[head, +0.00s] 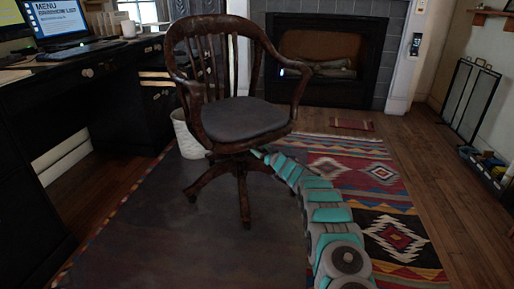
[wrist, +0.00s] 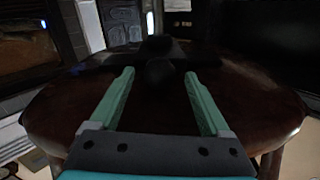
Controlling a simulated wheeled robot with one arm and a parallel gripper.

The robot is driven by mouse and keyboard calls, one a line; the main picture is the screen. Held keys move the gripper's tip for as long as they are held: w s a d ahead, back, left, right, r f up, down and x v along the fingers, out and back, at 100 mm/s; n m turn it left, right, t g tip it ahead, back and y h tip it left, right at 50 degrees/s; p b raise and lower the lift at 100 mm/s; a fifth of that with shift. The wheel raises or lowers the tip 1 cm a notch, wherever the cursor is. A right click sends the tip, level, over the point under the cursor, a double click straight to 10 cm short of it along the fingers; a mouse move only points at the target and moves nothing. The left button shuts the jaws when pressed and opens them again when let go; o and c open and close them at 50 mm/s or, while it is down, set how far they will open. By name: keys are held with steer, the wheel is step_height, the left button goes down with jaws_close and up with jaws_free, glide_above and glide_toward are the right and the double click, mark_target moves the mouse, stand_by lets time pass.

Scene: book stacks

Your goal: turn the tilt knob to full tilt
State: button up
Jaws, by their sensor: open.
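A dark wooden swivel chair (head: 240,119) with a grey seat pad stands in front of the fireplace. My arm reaches in under its seat from the right, and my gripper end (head: 258,154) is small and partly hidden there. In the wrist view the brown wooden underside of the seat (wrist: 70,108) fills the middle. A dark rounded knob (wrist: 160,71) on a black mechanism (wrist: 190,55) shows beneath it. My gripper (wrist: 160,76) is open, with one green finger on each side of the knob in the picture. Contact and knob angle cannot be told.
A black desk (head: 60,110) with laptop stands left. A white wastebasket (head: 188,135) is close behind the chair. A grey mat (head: 180,230) and patterned rug (head: 385,190) cover the floor. Wooden floor at the right is mostly clear.

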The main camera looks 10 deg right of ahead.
steer(key=shift+w+a+r, duration=0.1)
steer(key=shift+w+a, duration=0.15)
steer(key=shift+w, duration=0.25)
jaws_close()
stand_by(0.6)
